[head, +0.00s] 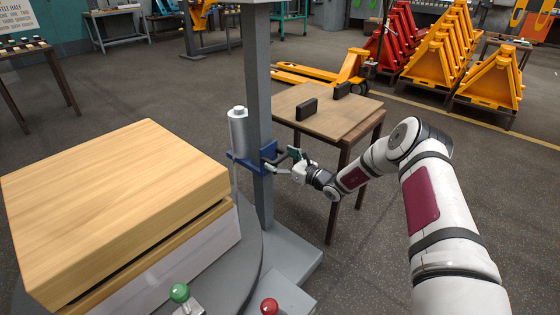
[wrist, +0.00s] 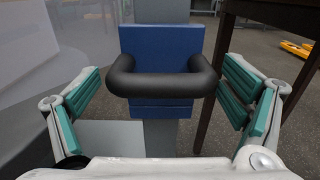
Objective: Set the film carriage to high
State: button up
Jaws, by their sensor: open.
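The film carriage (head: 240,160) is a blue bracket on a tall grey mast (head: 258,80), with a white film roll (head: 238,132) standing on it. The mast runs out of the top of the head view, and the carriage sits near tabletop height. In the wrist view the blue carriage plate (wrist: 162,42) faces me, with a thick black U-shaped handle (wrist: 162,84) sticking out. My gripper (head: 288,158) is at the handle side of the carriage. Its green-padded fingers (wrist: 162,95) are open, one on each side of the handle, with gaps to both.
A wooden-topped load (head: 115,200) stands on a round turntable left of the mast. A table (head: 325,112) with two black blocks stands behind my forearm. A green button (head: 179,292) and a red button (head: 269,306) are in front.

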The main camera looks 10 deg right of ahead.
jog(key=c, duration=1.4)
notch_tip(320, 180, up, 11)
jog(key=p, duration=0.7)
jog(key=shift+r, duration=0.15)
jog(key=shift+a, duration=0.1)
jog(key=o, duration=1.4)
